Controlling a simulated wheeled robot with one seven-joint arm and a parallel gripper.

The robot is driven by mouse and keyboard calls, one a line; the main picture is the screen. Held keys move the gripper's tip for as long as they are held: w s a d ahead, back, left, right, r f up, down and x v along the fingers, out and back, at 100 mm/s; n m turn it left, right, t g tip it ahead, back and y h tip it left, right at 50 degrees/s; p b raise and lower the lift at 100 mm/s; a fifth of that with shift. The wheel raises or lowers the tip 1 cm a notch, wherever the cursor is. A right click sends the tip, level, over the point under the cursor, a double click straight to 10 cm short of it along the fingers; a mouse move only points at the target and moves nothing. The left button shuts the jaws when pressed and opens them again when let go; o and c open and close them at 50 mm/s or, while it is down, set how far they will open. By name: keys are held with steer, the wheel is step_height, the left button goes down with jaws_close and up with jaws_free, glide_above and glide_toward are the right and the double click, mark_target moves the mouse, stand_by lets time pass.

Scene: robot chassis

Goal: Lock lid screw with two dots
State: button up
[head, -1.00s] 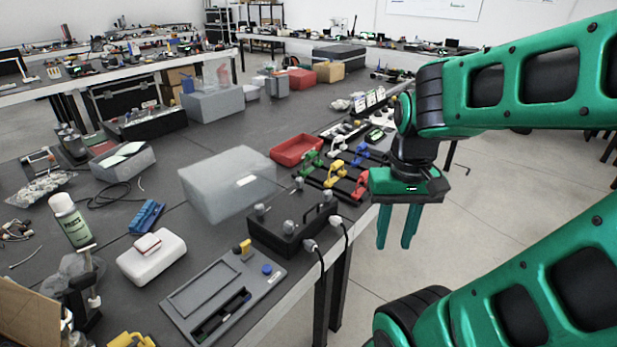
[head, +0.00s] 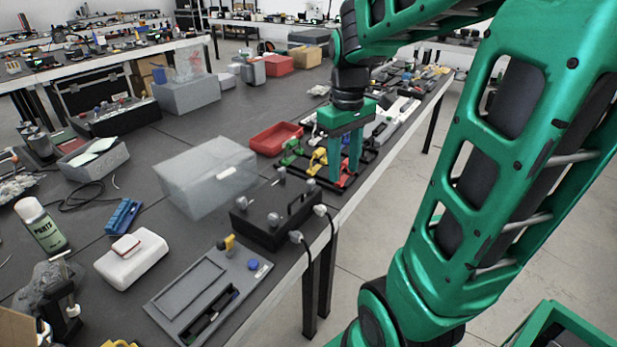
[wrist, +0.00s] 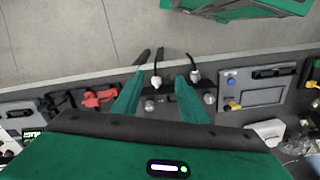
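The black box (head: 274,234) with a dark handle and several grey round screw knobs stands near the table's front edge. One knob (head: 242,203) is at its left end and another (head: 320,210) at its right end. No dots can be made out on any knob. My gripper (head: 345,176) is open and points down, beyond the box and to its right in the head view, in front of the coloured clamps. In the wrist view the box shows between and behind my spread fingers (wrist: 162,80), with a pale knob (wrist: 209,99) by the right finger. Nothing is held.
A rack of green, yellow and red clamps (head: 317,160) and a red tray (head: 276,138) lie near the gripper. A translucent bin (head: 205,178) stands left of the box, a grey tool panel (head: 208,292) in front. Two black cables hang over the table edge.

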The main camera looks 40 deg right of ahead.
mark_target(311, 181)
steer(key=w+n, duration=0.6)
steer(key=w, duration=0.7)
steer(key=f, duration=1.1)
steer(key=shift+d+f, duration=0.2)
steer(key=shift+d, duration=0.1)
jaws_close()
